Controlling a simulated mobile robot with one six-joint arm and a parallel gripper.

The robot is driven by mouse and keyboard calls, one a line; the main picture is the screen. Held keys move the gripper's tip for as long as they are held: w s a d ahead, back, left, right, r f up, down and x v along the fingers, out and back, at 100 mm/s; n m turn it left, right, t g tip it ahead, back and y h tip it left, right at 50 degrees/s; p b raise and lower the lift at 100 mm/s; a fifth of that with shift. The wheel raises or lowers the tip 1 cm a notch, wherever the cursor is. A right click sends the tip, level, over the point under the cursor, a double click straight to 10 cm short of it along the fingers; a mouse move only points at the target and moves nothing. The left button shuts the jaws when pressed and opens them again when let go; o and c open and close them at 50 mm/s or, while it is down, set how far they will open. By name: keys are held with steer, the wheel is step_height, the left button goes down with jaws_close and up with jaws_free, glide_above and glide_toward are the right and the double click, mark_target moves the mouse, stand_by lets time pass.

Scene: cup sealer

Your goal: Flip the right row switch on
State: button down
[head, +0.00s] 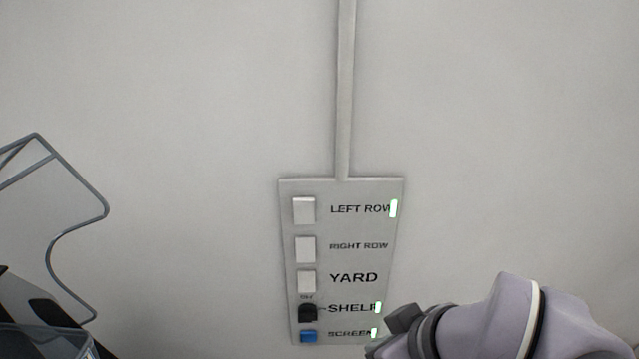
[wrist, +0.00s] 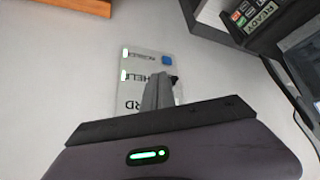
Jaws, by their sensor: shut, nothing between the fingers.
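A pale wall panel (head: 291,262) carries a column of switches with printed labels. The right row switch (head: 305,249) is a white square rocker, second from the top, with no lit bar beside its label. The left row switch (head: 304,210) above it has a lit bar at its label's right. The wrist view shows the panel (wrist: 135,62) upside down. My gripper (wrist: 158,92) is shut and empty in front of the panel there, hiding part of it, including the right row switch. I cannot tell whether it touches the panel.
Below are the white yard switch (head: 307,281), unlit, a black shelf knob (head: 307,312) and a blue screen button (head: 308,336), both with lit bars. A clear-edged frame (head: 107,210) stands left. A dark device (wrist: 270,32) is upper right in the wrist view. Wall around the panel is bare.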

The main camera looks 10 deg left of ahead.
mark_target(310, 258)
steer(key=w+a+r+n+p, duration=0.1)
steer(key=a+r+n+p, duration=0.2)
steer(key=r+n+p, duration=0.2)
steer(key=w+a+r+n+y+p, duration=0.1)
steer(key=a+r+n+p, duration=0.3)
steer(key=r+p, duration=0.4)
steer(key=shift+w+a+r+n+g, duration=0.15)
steer(key=shift+w+r+n+g, duration=0.2)
steer(key=shift+w+n, duration=0.4)
steer(key=shift+f, duration=0.1)
steer(key=x, duration=0.3)
steer(key=w+x, duration=0.1)
steer(key=x, duration=0.3)
steer(key=w+r+x, duration=0.1)
steer(key=x, duration=0.3)
steer(key=shift+w+a+f, duration=0.15)
steer(key=shift+a, duration=0.05)
steer(key=shift+w+f+p, duration=0.15)
steer(key=shift+w+p, duration=0.25)
steer(key=shift+w, duration=0.15)
steer(key=shift+s+a, duration=0.1)
